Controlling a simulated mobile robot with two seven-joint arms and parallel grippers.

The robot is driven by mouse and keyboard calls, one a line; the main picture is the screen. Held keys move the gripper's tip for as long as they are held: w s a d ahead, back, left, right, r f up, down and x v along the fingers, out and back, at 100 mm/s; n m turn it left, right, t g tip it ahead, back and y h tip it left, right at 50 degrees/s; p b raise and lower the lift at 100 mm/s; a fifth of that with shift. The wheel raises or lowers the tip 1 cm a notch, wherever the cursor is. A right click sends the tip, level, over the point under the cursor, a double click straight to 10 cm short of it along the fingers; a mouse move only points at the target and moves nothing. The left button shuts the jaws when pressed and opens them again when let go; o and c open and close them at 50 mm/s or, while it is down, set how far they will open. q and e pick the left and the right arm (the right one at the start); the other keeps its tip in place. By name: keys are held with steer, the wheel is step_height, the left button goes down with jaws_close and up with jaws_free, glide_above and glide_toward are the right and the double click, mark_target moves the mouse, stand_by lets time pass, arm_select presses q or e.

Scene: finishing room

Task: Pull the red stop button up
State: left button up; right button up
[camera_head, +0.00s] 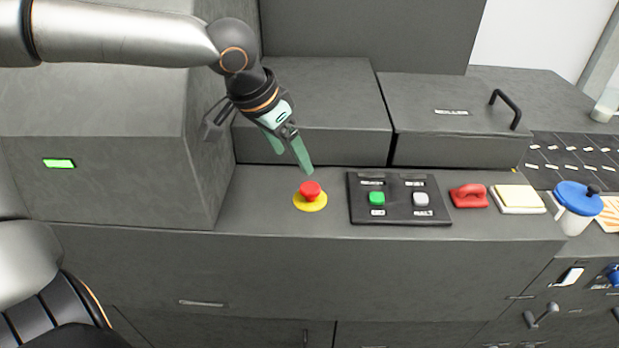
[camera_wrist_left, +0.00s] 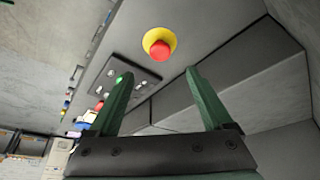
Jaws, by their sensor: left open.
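The red stop button (camera_head: 311,190) sits on a round yellow base on the grey machine ledge, left of a black control panel. It also shows in the left wrist view (camera_wrist_left: 160,50), beyond the fingertips and between their lines. My left gripper (camera_head: 292,162) has green fingers and hangs just above and behind the button, tilted down to the right. In the left wrist view its two fingers (camera_wrist_left: 156,85) are spread wide with nothing between them. The fingers look apart from the button. My right gripper is not in view.
The black control panel (camera_head: 410,213) carries a green button (camera_head: 377,198) and a white button (camera_head: 421,199). A grey housing (camera_head: 110,170) rises left of the ledge.

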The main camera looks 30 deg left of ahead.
mark_target(309, 188)
arm_select(q)
steer(key=x, duration=1)
steer(key=shift+w+f, duration=0.1)
steer(key=shift+f, duration=0.05)
jaws_close()
stand_by(0.4)
